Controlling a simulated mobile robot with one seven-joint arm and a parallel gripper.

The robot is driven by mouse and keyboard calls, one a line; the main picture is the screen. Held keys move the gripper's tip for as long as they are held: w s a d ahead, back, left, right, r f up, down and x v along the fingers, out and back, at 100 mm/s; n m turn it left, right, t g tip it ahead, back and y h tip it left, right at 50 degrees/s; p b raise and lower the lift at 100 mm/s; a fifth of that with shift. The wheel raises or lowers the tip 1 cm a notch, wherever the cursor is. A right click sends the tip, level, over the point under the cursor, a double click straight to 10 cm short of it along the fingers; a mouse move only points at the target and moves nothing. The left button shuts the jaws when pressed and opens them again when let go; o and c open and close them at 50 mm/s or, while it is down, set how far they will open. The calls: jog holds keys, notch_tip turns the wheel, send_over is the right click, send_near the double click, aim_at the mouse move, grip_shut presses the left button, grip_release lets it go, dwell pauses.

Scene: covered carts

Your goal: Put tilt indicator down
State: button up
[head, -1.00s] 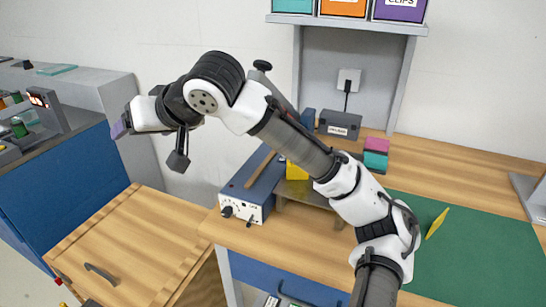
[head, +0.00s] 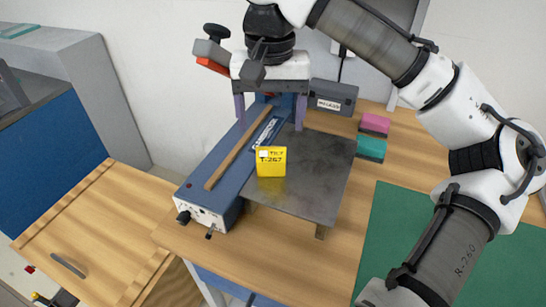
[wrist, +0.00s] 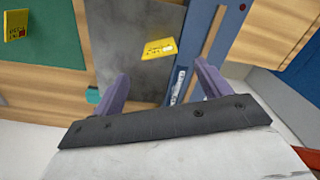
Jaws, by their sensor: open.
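The yellow tilt indicator (head: 271,162), marked "TILT T-267", stands upright on a dark metal plate (head: 310,180) beside a long blue device. It also shows in the wrist view (wrist: 158,48), just beyond my fingertips. My gripper (head: 271,115) is open and empty, its two purple fingers pointing down. It is above and behind the tilt indicator, apart from it. In the wrist view the open fingers (wrist: 161,74) have nothing between them.
The blue device (head: 225,165) with knobs is left of the plate. Pink (head: 374,124) and teal (head: 370,149) blocks and a grey box (head: 333,97) stand behind. A green mat (head: 430,220) lies at right. Another yellow tag (wrist: 15,25) is in the wrist view.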

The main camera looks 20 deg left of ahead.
send_over(271, 176)
jog(key=f, duration=0.5)
jog(key=shift+w+a+f, duration=0.1)
jog(key=shift+w+f, duration=0.2)
jog(key=shift+f, duration=0.05)
notch_tip(271, 176, down, 5)
jog(key=shift+s+p, duration=0.15)
jog(key=shift+p, duration=0.45)
jog(key=shift+c, duration=0.3)
jog(key=c, duration=1)
jog(key=shift+c, duration=0.2)
